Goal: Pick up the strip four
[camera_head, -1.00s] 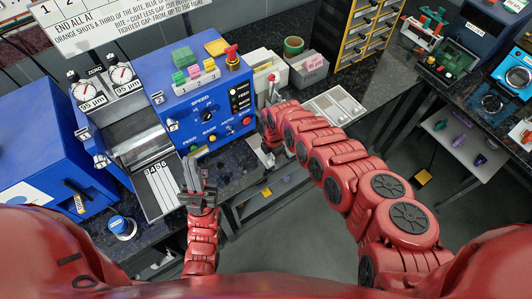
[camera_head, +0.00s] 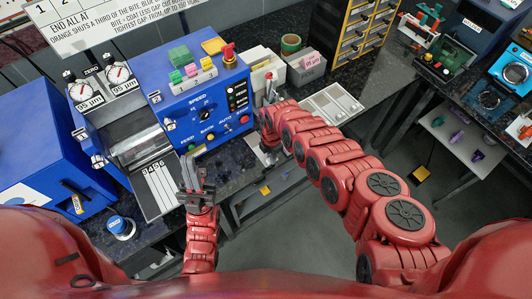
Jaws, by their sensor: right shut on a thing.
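The sloping grey tray (camera_head: 178,207) at the left holds several narrow pale strips side by side, with the numbers 3, 4, 5 and 6 at their upper ends. Strip four (camera_head: 157,186) lies flat among them. My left gripper (camera_head: 190,164) is just right of the tray, fingers pointing up and away from me, apart and with nothing seen between them. My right gripper (camera_head: 268,96) is at the right end of the blue machine, partly hidden by its own arm. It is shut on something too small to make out.
The blue machine (camera_head: 175,118) with speed dial and coloured blocks stands behind the grippers. A roller unit (camera_head: 138,140) with two dials adjoins the tray. A blue round container (camera_head: 120,226) stands below left. A pale compartment tray (camera_head: 331,106) lies right of my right gripper.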

